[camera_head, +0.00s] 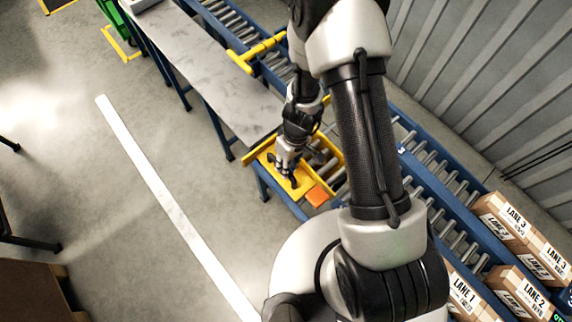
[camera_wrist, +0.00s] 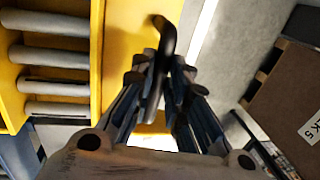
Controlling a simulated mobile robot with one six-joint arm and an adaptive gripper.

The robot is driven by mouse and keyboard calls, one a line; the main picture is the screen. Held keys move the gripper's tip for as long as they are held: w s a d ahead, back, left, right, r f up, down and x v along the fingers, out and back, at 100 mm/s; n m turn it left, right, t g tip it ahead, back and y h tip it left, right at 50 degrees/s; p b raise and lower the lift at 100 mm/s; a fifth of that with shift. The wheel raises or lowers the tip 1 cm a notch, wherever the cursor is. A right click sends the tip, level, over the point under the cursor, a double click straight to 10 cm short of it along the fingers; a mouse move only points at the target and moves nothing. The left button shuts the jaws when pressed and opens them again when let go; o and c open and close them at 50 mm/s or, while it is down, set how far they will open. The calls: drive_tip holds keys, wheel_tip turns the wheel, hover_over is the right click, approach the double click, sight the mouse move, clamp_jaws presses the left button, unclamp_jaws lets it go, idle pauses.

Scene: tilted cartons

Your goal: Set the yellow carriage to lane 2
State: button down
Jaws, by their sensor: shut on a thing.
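The yellow carriage (camera_head: 299,187) sits at the near end of the roller conveyor, beside the end of the grey worktop. It is a yellow frame with rollers in it, and an orange patch (camera_head: 317,196) shows at its near corner. In the wrist view its yellow plate (camera_wrist: 125,45) and grey rollers (camera_wrist: 55,60) fill the upper left. A black curved handle (camera_wrist: 165,30) stands up from the plate. My gripper (camera_head: 289,172) reaches down to the carriage; in the wrist view its fingers (camera_wrist: 163,75) are closed around the handle. The fingers hide the handle's lower part.
Blue-framed roller conveyors (camera_head: 440,175) run to the lower right, partly hidden by my arm. Cartons marked LANE 3 (camera_head: 510,222), LANE 2 (camera_head: 520,293) and LANE 1 (camera_head: 465,293) stand there. A yellow rail piece (camera_head: 258,50) lies across the far conveyor. The floor left is open.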

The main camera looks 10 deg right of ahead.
hover_over(322, 138)
drive_tip(key=s+a, duration=0.1)
drive_tip(key=s, duration=0.2)
drive_tip(key=shift+w, duration=0.15)
drive_tip(key=c, duration=1.6)
unclamp_jaws()
drive_tip(key=shift+a, duration=0.1)
drive_tip(key=shift+o, duration=0.2)
wheel_tip(322, 138, up, 12)
drive_tip(key=w+d, duration=0.1)
drive_tip(key=d, duration=0.1)
drive_tip(key=shift+w, duration=0.15)
drive_tip(key=shift+f, duration=0.1)
